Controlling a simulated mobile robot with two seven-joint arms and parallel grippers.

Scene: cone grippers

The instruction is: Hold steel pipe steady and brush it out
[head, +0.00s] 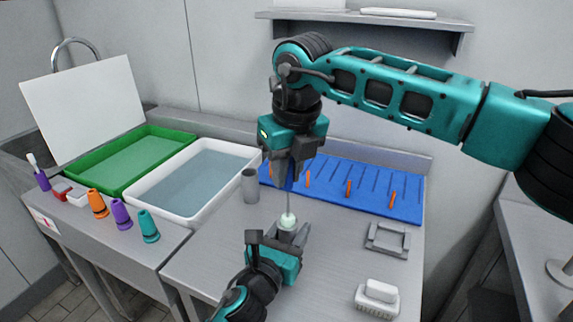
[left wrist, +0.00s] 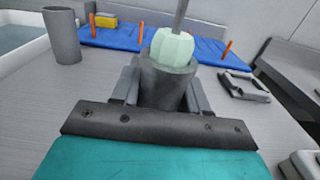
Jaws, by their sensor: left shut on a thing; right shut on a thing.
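The grey steel pipe (left wrist: 165,88) stands upright between the fingers of my left gripper (head: 287,240), which is shut on it; its top shows in the left wrist view. The brush has a pale green head (left wrist: 172,47) on a thin grey shaft (head: 289,202). The head (head: 288,220) sits at the pipe's mouth, its upper part showing above the rim; its lower end is hidden. A second grey pipe (head: 250,186) stands upright on the table.
A blue mat (head: 335,180) with orange pegs lies at the table's back. A grey frame (head: 388,240) and a white-topped block (head: 377,298) are on the right. A white water basin (head: 165,207), green tray (head: 112,187) and several coloured cones (head: 121,214) are left.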

